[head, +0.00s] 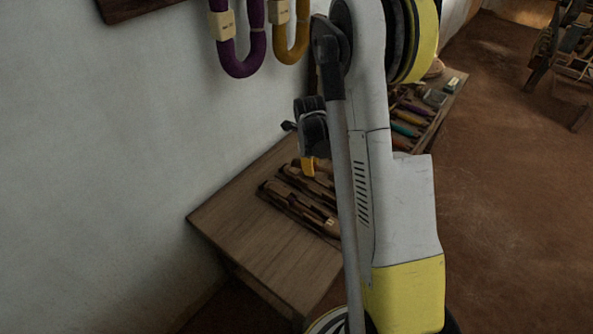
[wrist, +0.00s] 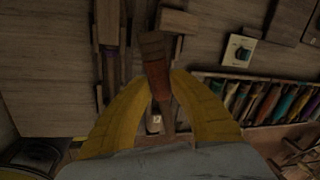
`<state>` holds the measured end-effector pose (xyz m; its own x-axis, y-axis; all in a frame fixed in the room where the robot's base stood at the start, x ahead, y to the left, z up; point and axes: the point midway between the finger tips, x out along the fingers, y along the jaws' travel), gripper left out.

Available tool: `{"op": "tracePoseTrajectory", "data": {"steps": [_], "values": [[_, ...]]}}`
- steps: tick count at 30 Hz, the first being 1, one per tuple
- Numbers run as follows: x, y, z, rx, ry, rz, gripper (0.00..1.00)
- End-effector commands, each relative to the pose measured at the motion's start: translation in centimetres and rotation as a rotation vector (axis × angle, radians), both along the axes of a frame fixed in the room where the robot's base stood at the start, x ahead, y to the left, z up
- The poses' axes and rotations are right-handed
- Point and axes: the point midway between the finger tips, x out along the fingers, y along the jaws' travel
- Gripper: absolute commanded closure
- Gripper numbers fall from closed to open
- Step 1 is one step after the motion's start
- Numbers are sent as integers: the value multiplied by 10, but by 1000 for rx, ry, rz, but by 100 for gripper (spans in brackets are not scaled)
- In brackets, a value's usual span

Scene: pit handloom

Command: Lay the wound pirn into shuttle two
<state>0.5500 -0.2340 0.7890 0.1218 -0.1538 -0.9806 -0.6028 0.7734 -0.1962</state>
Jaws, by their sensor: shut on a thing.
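My gripper (wrist: 160,80) is shut on the wound pirn (wrist: 154,58), which has a brown wooden end and a reddish-brown wound part between the yellow fingers. In the head view my gripper (head: 309,166) is over the wooden bench, close above two dark wooden shuttles. One shuttle (head: 288,204) lies nearer the front of the bench; the other (head: 296,178) lies behind it, partly hidden by my arm. In the wrist view one shuttle (wrist: 110,62) lies left of the pirn, and another lies beneath it, largely covered. I cannot read which shuttle is two.
The wooden bench (head: 235,205) stands against a pale wall, its front left part bare. A rack of coloured pirns (wrist: 262,101) lies to the right in the wrist view. Purple (head: 236,60) and yellow hanks (head: 291,45) hang on the wall above.

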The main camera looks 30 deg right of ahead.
Motion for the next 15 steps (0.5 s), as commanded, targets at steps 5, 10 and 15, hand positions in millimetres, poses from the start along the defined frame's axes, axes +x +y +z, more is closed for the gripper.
{"op": "tracePoseTrajectory", "data": {"steps": [5, 10, 15], "values": [[0, -23, -11, 0, 0, -230, 100], [-1, -32, -16, 2, -1, -321, 100], [-1, -32, -28, 1, -1, -328, 100]]}}
